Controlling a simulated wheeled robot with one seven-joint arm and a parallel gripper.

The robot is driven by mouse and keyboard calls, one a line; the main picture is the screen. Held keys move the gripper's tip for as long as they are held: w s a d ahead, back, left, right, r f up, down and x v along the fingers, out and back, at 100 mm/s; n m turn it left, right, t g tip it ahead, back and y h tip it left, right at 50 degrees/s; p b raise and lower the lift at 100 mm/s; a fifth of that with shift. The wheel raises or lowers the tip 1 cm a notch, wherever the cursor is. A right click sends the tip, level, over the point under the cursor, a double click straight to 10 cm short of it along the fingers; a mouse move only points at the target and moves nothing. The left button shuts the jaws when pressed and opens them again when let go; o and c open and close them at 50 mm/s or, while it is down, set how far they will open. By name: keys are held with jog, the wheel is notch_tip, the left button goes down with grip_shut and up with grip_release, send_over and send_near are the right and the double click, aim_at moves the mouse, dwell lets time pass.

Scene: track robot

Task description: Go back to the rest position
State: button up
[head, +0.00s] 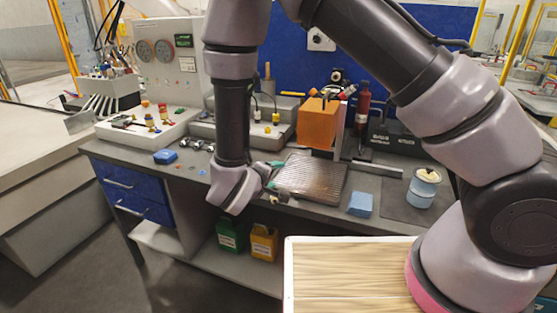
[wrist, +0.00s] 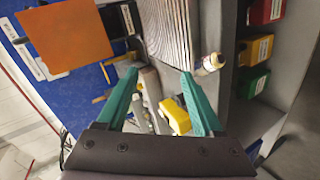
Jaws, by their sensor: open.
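My gripper (head: 276,180) is at the end of my arm, near the front edge of the workbench and just left of the ribbed metal plate (head: 312,178). In the wrist view my gripper (wrist: 158,75) shows two green fingers set wide apart. It is open, and nothing is held between the fingers. The ribbed plate (wrist: 165,30) shows beyond the fingertips there. My arm reaches in from the right and bends down over the bench.
An orange box (head: 318,122) stands behind the plate. A light blue block (head: 360,204) and a blue tin (head: 423,188) stand to the right. A blue sponge-like block (head: 165,156) lies left. Green (head: 230,233) and yellow (head: 263,243) containers stand on the lower shelf.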

jog(key=d+r+m+g+h, duration=0.2)
jog(key=d+r+m+g, duration=0.7)
jog(key=d+r, duration=1.05)
jog(key=s+d+r+m+t+y, duration=0.2)
jog(key=s+d+r+m+y, duration=0.1)
jog(key=r, duration=0.5)
jog(key=s+d+r+m+t+y, duration=0.2)
jog(key=s+d+r+y, duration=0.3)
jog(key=s+r, duration=0.2)
jog(key=shift+s+r+m+y, duration=0.15)
jog(key=shift+r+m+y, duration=0.15)
jog(key=shift+r+m, duration=0.15)
jog(key=shift+d, duration=0.1)
